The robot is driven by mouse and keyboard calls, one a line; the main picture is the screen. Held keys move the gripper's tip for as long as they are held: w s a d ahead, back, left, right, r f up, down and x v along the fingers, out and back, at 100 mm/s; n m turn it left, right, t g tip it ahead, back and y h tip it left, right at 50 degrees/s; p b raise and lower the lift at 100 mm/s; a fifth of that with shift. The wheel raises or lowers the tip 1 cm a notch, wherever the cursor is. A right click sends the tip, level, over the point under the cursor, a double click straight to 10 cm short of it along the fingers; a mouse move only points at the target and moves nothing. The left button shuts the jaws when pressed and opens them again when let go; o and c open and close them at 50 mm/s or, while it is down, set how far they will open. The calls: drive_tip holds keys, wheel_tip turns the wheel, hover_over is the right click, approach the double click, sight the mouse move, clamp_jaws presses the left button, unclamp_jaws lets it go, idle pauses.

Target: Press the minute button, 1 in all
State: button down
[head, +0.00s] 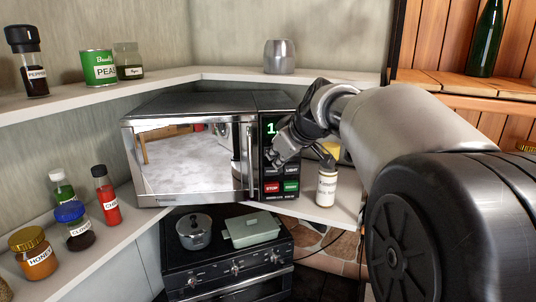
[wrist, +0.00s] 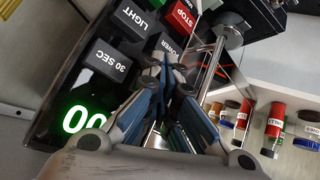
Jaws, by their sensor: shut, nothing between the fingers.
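The microwave (head: 190,150) stands on the counter, with its control panel on the right. Its green display (head: 271,128) shows a "1" in the head view, the rest hidden by my gripper; the wrist view shows "00" on the display (wrist: 80,121). My gripper (head: 280,158) is shut and empty in front of the panel. In the wrist view my fingertips (wrist: 163,63) are over the keys beside the 30 SEC button (wrist: 109,62) and the POWER button (wrist: 168,46). No minute label is visible; the fingers cover that part of the panel. I cannot tell whether they touch a key.
The LIGHT button (wrist: 140,20) and red STOP button (wrist: 181,17) are near the fingers. The microwave's bar handle (wrist: 213,65) runs close beside them. A white-labelled bottle (head: 326,188) stands right of the microwave, below my arm. Jars line the left shelves.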

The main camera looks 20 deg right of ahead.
drive_tip(key=shift+s+a+b, duration=0.15)
drive_tip(key=shift+s+b, duration=0.2)
drive_tip(key=shift+s, duration=0.2)
drive_tip(key=shift+s+a+b, duration=0.15)
drive_tip(key=shift+s+b, duration=0.15)
drive_tip(key=shift+s, duration=0.2)
drive_tip(key=s+b, duration=0.1)
drive_tip(key=s, duration=0.1)
drive_tip(key=s+a+b, duration=0.1)
drive_tip(key=s+b, duration=0.1)
drive_tip(key=s, duration=0.1)
drive_tip(key=shift+a, duration=0.15)
drive_tip(key=shift+w, duration=0.1)
